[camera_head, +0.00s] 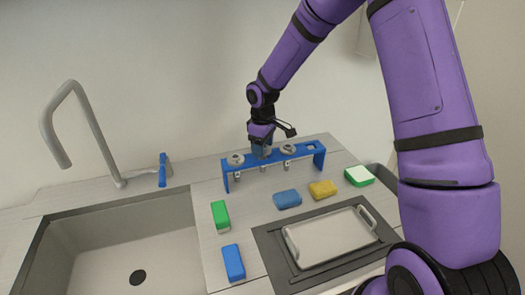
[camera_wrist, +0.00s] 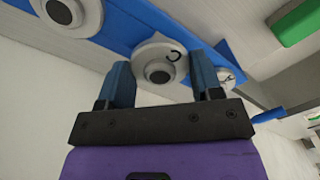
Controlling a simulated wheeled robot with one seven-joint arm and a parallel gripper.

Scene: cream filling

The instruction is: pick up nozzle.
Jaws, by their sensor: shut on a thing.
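A blue rack (camera_head: 305,161) stands at the back of the counter and holds several grey nozzles. My gripper (camera_head: 262,152) is over the middle of the rack, pointing down. In the wrist view, my gripper's two blue fingers (camera_wrist: 162,82) are on either side of a round pale nozzle (camera_wrist: 158,50), shut on it. That nozzle still sits in the rack (camera_wrist: 120,30). Another nozzle (camera_head: 235,159) is to its left in the head view, and one more nozzle (camera_head: 289,149) is to its right. The gripper hides most of the held nozzle in the head view.
Blue sponge (camera_head: 287,199), yellow sponge (camera_head: 323,189) and green-and-white sponge (camera_head: 359,175) lie in front of the rack. A green block (camera_head: 220,215) and blue block (camera_head: 233,262) lie beside the sink (camera_head: 120,240). A metal tray (camera_head: 330,238) is at the front.

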